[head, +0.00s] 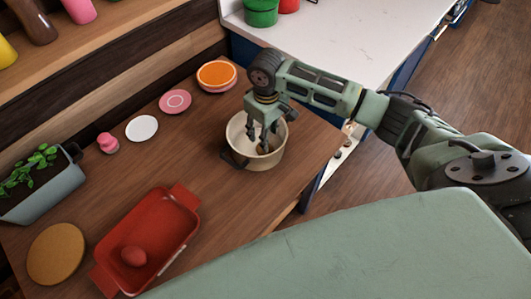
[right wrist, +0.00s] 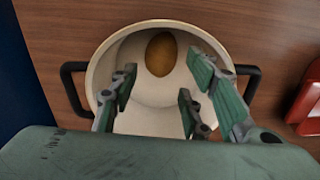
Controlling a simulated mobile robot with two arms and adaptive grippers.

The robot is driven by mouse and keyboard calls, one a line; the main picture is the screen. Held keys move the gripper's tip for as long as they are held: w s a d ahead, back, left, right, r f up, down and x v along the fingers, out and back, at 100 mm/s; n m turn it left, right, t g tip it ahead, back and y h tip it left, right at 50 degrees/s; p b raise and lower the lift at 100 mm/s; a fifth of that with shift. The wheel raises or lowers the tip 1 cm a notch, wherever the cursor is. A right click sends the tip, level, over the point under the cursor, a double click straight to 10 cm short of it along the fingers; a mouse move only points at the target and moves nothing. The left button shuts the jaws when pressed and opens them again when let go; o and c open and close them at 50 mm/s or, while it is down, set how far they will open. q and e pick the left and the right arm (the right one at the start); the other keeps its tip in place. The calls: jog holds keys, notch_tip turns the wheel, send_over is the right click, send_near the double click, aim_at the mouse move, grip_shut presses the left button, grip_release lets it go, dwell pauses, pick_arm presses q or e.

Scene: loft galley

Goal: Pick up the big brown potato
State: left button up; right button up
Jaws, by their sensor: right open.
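A brown potato (right wrist: 161,54) lies on the floor of a cream pot (right wrist: 100,72), near the pot wall at the top of the right wrist view. The pot also shows in the head view (head: 272,160), where the fingers largely hide the potato. My right gripper (head: 263,143) points down into the pot from above. In the right wrist view its green fingers (right wrist: 160,97) are spread apart with nothing between them, and the potato lies beyond their tips. My left gripper is not in view.
A red baking dish (head: 179,197) holds a reddish round item (head: 134,256). A white plate (head: 142,128), a pink plate (head: 175,101), a round wooden board (head: 56,254) and a planter (head: 42,198) stand on the wooden counter. The counter's edge lies just right of the pot.

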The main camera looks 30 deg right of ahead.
notch_tip(320, 180, down, 8)
jog(key=shift+r+p, duration=0.1)
jog(key=shift+p, duration=0.3)
jog(key=c, duration=0.8)
jog(key=shift+c, duration=0.2)
jog(key=shift+r, duration=0.15)
notch_tip(320, 180, up, 18)
jog(key=b, duration=0.1)
